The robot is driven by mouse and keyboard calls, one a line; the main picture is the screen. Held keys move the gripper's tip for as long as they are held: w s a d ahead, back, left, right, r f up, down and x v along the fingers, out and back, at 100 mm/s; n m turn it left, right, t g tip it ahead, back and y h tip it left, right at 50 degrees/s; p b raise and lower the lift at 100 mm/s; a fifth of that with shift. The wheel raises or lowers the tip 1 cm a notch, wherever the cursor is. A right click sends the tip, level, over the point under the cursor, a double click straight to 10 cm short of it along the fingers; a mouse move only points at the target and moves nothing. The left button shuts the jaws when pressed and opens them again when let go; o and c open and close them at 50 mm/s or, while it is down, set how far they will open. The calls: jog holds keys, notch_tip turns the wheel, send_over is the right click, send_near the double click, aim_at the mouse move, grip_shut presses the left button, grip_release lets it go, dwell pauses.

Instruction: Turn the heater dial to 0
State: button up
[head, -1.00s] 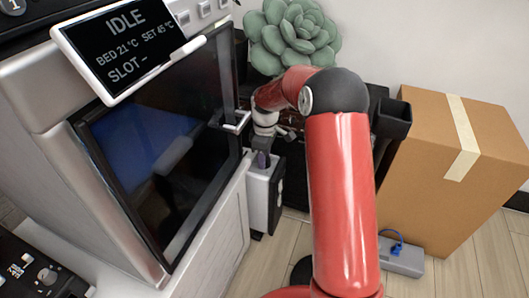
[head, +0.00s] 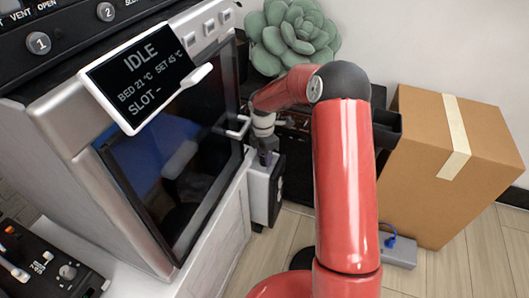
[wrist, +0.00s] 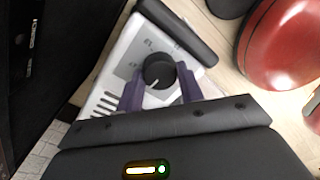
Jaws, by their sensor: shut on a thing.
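The heater (head: 258,192) is a small white and black box on the floor, beside the cabinet under the printer. In the wrist view its top panel (wrist: 124,68) is white and grey, with slots and a black handle-like bar. The heater dial (wrist: 158,69) is a round black knob with a white pointer mark, which points toward the bottom of the wrist view, slightly left. My gripper (wrist: 159,82) has its two purple fingers on either side of the dial and is shut on it. In the head view my gripper (head: 265,158) is at the heater's top; the dial is hidden there.
A machine with a dark glass door (head: 175,150) and an "IDLE" screen (head: 140,75) stands close on the left. A cardboard box (head: 415,155) stands right. A grey box with a blue item (head: 398,250) lies on the floor. A succulent (head: 295,38) is behind.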

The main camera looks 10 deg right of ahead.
jog(key=shift+n, duration=0.6)
jog(key=o, duration=0.7)
jog(key=shift+r, duration=0.1)
jog(key=r, duration=0.7)
jog(key=shift+w+a+r+p, duration=0.1)
jog(key=shift+w+r+p, duration=0.1)
jog(key=shift+r+p, duration=0.15)
jog(key=shift+f, duration=0.1)
